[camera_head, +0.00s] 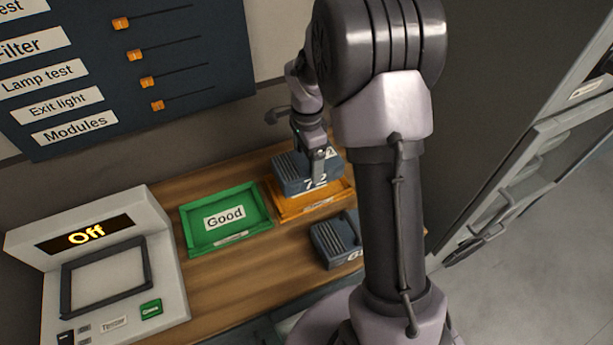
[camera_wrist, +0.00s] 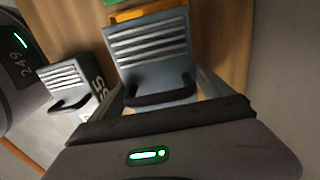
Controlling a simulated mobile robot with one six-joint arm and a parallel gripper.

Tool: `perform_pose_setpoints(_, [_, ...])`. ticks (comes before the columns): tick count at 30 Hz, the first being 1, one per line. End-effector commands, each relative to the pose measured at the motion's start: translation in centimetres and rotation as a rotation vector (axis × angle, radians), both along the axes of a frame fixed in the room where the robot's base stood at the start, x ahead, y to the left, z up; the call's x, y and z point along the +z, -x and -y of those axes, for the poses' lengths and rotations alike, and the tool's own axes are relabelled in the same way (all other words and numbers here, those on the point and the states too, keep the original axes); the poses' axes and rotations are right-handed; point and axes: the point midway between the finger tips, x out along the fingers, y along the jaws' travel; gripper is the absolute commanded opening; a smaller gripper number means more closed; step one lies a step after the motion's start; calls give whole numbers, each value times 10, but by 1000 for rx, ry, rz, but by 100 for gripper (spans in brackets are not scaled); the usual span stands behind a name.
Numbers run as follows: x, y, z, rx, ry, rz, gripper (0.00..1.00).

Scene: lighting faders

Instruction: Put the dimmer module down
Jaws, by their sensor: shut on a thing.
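A blue-grey dimmer module (camera_head: 292,178) with a ribbed top and white "7.2" marking is at the orange tray (camera_head: 287,212). My gripper (camera_head: 318,160) is shut on this module, from above. In the wrist view the module (camera_wrist: 150,48) and its dark handle (camera_wrist: 160,96) lie between my fingers. The module covers much of the orange tray, whose edge also shows in the wrist view (camera_wrist: 126,16). I cannot tell whether the module touches the tray floor. The tray's label is too small to read.
A green tray (camera_head: 187,238) labelled "Good" is empty, left of the orange one. A second module (camera_head: 325,243) stands in front, partly behind my arm. A tester (camera_head: 170,262) reading "Off" is at the left. A fader panel (camera_head: 200,40) hangs on the wall.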

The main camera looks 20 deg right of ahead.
Motion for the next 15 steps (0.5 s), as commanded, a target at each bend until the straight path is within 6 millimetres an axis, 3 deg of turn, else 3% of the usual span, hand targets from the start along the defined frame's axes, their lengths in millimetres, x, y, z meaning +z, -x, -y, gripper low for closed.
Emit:
perform_pose_setpoints(9, [-55, 0, 0, 1, 0, 1, 18])
perform_pose_setpoints(15, [-53, -1, 0, 1, 0, 3, 18])
